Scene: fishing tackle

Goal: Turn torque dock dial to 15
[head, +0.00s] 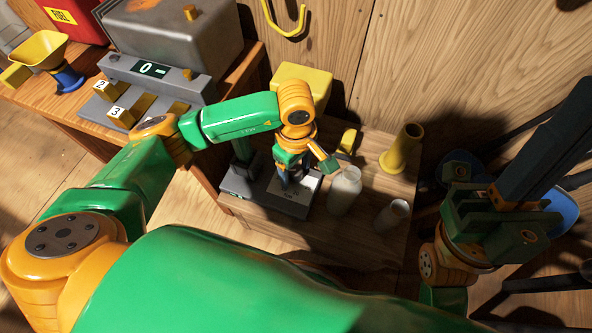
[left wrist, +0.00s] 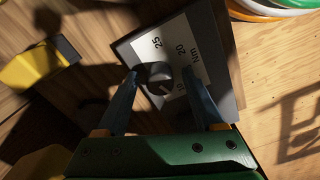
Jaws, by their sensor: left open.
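The torque dock (head: 290,208) is a dark grey block with a pale scale plate on the low wooden bench. In the left wrist view the dock (left wrist: 228,75) shows the marks 25, 20 and Nm; another mark near the right finger is partly hidden. Its small black dial (left wrist: 158,78) stands at the plate's edge. My left gripper (head: 287,180) is over the dock, pointing down. In the left wrist view its open fingers (left wrist: 161,73) stand either side of the dial; I cannot tell whether they touch it. My right gripper (head: 495,215) is off to the right, its fingers unclear.
A white bottle (head: 345,190), a small white jar (head: 392,215) and a yellow cone (head: 403,150) stand right of the dock. A grey console with a display (head: 152,69) is on the left bench. A yellow hook (head: 289,22) hangs on the wall.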

